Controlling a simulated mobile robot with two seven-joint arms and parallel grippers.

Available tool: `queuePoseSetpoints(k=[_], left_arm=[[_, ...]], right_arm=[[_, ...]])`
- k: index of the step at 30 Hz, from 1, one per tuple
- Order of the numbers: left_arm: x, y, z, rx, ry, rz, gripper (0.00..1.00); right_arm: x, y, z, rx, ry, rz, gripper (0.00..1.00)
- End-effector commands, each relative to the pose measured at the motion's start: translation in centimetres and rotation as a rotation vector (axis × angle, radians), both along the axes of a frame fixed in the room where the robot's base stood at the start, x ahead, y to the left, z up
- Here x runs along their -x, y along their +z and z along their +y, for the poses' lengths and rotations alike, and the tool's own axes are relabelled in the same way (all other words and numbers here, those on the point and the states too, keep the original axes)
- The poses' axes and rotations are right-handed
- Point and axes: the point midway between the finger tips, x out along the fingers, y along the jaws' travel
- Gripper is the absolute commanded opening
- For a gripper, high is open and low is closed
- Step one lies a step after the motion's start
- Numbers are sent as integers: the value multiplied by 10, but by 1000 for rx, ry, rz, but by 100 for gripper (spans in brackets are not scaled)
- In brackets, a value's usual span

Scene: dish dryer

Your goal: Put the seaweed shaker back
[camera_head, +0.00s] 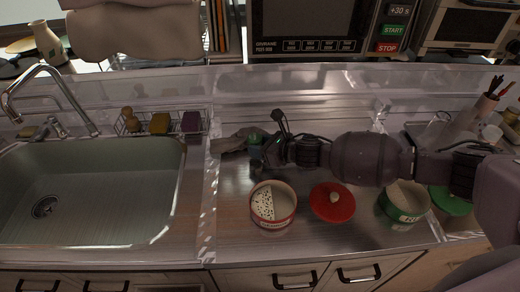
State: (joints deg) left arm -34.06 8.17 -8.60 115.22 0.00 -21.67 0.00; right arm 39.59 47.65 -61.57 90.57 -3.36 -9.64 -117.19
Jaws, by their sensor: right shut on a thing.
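My right arm reaches in from the right, low across the counter. My right gripper (262,151) is at the counter's left part, behind the red bowl. It is shut on a small green-topped thing, likely the seaweed shaker (255,138). The gripper hides much of it, and I cannot tell whether it touches the counter. My left gripper is not in view.
A red-rimmed bowl (272,219) with speckled and pale contents, a red lid (332,202), a green bowl (404,202) and a green lid (449,201) stand along the front. The sink (90,195) is left, with a sponge rack (205,124) behind. A utensil holder (466,122) stands right.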

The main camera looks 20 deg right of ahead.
Motion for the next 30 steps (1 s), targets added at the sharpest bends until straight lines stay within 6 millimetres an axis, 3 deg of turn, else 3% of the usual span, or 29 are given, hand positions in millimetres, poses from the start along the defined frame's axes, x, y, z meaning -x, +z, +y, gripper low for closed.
queuePoseSetpoints(k=[3,15,16,20,30], left_arm=[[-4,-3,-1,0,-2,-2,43],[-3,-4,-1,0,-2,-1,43],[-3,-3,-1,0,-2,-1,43],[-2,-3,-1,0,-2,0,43],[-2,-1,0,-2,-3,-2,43]], right_arm=[[1,-14,0,-1,-1,3,20],[0,-17,0,1,0,1,20],[0,-16,0,0,0,0,48],[0,-16,0,0,0,0,68],[0,-12,0,0,-1,-2,69]])
